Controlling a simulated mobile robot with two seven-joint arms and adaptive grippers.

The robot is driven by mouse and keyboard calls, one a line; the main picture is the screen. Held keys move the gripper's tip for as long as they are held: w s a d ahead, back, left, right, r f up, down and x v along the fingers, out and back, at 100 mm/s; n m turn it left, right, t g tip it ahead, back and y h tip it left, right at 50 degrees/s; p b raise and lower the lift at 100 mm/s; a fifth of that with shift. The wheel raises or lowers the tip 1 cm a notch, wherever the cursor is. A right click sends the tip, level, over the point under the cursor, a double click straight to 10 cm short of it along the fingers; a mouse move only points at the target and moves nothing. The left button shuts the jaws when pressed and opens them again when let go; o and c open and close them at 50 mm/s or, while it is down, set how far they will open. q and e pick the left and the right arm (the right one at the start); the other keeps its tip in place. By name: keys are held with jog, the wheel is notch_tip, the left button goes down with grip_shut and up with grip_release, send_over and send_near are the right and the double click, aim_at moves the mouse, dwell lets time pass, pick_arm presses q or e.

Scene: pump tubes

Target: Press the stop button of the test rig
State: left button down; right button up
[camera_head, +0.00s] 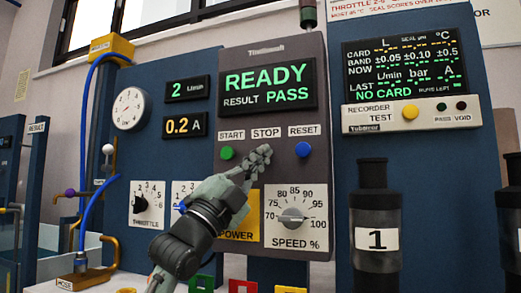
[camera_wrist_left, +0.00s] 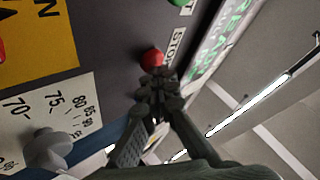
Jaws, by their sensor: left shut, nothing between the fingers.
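The red stop button (camera_wrist_left: 152,57) shows in the left wrist view, beside the STOP label (camera_wrist_left: 176,46). In the head view the STOP label (camera_head: 266,133) is clear, but the button below it is hidden behind my left gripper (camera_head: 262,154). My left gripper also shows in the left wrist view (camera_wrist_left: 158,80), shut and empty, its fingertips right at the button's edge. I cannot tell whether they touch it. The display (camera_head: 267,88) of the test rig reads READY, RESULT PASS. My right gripper is not in view.
The green start button (camera_head: 227,153) and blue reset button (camera_head: 303,149) flank the gripper. The speed dial (camera_head: 292,217) and yellow POWER plate (camera_head: 240,215) lie below. A dark cylinder labelled 1 (camera_head: 375,215) stands to the right.

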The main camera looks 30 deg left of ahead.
pick_arm(q)
jog(key=shift+w+a+f+y, duration=0.2)
jog(key=shift+w+a+y, duration=0.1)
jog(key=shift+w+a, duration=0.15)
jog(key=shift+w+d+f, duration=0.1)
jog(key=shift+s+d+f+b, duration=0.1)
jog(key=shift+s+d, duration=0.15)
jog(key=shift+s, duration=0.7)
jog(key=shift+s+d+f+b, duration=0.15)
jog(key=shift+s+d, duration=0.15)
jog(key=shift+s, duration=0.6)
jog(key=shift+s+d+r+b, duration=0.1)
jog(key=shift+s+d, duration=0.15)
jog(key=shift+s, duration=0.7)
